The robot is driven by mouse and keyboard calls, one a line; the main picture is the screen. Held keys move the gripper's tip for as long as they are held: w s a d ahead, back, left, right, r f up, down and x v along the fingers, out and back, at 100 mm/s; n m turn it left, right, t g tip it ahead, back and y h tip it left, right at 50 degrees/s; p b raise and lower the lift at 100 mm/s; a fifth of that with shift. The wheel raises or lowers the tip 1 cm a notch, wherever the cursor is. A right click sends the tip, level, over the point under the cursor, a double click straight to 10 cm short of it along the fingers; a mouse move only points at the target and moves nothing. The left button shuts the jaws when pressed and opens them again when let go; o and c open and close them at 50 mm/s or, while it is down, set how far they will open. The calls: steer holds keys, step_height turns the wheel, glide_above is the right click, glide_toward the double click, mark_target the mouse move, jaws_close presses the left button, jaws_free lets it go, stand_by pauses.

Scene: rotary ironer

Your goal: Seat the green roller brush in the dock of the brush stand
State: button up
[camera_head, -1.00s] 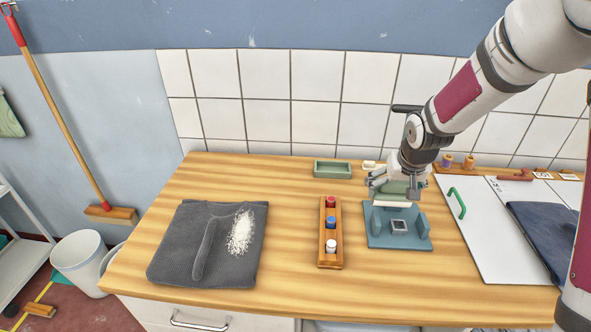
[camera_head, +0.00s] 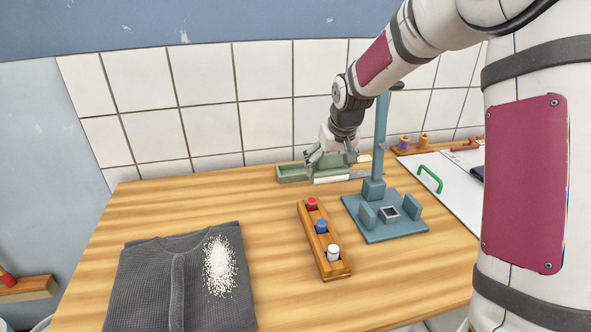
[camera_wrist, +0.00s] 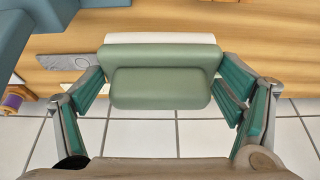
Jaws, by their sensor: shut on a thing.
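The green roller brush (camera_wrist: 163,88) shows in the wrist view as a green block with a white strip along its far edge. My gripper (camera_wrist: 160,98) is shut on it, with a teal pad at each end. In the head view my gripper (camera_head: 332,163) holds the brush (camera_head: 331,180), its white strip lowest, left of the brush stand and above the back of the table. The blue-grey brush stand (camera_head: 405,233) has a flat base, a tall post and two side uprights. Its dock, a small square (camera_head: 389,213), looks empty.
A green tray (camera_head: 291,174) lies behind and left of my gripper. A wooden rack (camera_head: 341,270) with red, blue and white-topped pieces stands left of the stand. A grey garment (camera_head: 150,285) with white grains lies front left. A white board with a green handle (camera_head: 430,180) is right.

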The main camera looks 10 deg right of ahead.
steer(key=w+a, duration=0.2)
steer(key=w, duration=0.2)
steer(key=w+a+f, duration=0.1)
steer(key=w, duration=0.3)
steer(key=w+a, duration=0.2)
steer(key=w, duration=0.3)
steer(key=shift+w+a+f, duration=0.1)
steer(key=shift+a+f, duration=0.1)
steer(key=shift+a, duration=0.15)
steer(key=shift+f, duration=1.75)
steer(key=shift+f, duration=0.1)
steer(key=o, duration=1.1)
steer(key=shift+c, duration=0.2)
steer(key=v, duration=1.2)
